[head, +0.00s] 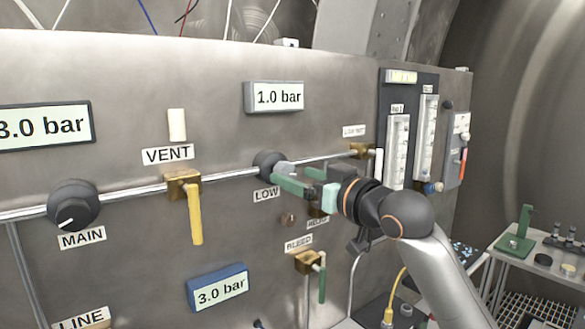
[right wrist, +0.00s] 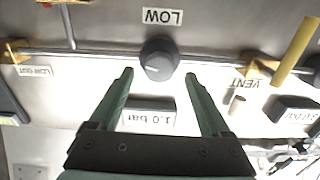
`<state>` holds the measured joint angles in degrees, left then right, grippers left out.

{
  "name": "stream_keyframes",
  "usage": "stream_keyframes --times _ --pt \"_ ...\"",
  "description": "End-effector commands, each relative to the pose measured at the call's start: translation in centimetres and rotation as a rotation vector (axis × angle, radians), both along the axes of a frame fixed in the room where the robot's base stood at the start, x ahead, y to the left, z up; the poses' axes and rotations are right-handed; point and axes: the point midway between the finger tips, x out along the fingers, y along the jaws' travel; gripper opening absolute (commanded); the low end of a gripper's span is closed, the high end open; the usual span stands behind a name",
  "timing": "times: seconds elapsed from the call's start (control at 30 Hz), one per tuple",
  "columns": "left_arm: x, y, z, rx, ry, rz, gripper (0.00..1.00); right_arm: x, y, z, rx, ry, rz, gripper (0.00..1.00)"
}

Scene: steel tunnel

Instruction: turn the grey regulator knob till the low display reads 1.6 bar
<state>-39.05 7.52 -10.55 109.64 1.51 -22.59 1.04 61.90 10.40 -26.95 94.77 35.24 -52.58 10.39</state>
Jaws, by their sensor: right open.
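The grey regulator knob (head: 268,162) sits on the steel panel above the LOW label; in the right wrist view the knob (right wrist: 157,58) shows a pale pointer mark. The low display (head: 278,97) above it reads 1.0 bar; it appears upside down in the right wrist view (right wrist: 148,119). My right gripper (head: 284,177) is open and empty, its green fingers pointing at the knob. In the right wrist view the fingertips (right wrist: 158,77) lie to either side of the knob, with gaps; contact is not visible. My left gripper is out of view.
The yellow VENT lever (head: 195,212) hangs left of the knob, and the MAIN knob (head: 73,205) is farther left. A green-handled BLEED valve (head: 321,280) sits below. A blue display (head: 218,288) reads 3.0 bar. Flow tubes (head: 397,150) stand at right.

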Motion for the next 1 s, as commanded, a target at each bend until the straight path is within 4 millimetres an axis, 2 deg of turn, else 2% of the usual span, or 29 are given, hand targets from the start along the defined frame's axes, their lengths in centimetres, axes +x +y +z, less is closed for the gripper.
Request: stream_keyframes --times 0.2,0.57,1.0 --pt "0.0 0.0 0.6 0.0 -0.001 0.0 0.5 1.5 1.1 0.1 0.001 0.001 0.0 0.81" --pt "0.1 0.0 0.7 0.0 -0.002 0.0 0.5 1.8 1.3 0.0 0.001 -0.001 0.0 0.81" --pt "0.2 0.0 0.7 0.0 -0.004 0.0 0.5 1.8 1.3 0.0 0.0 0.0 -0.001 0.32"
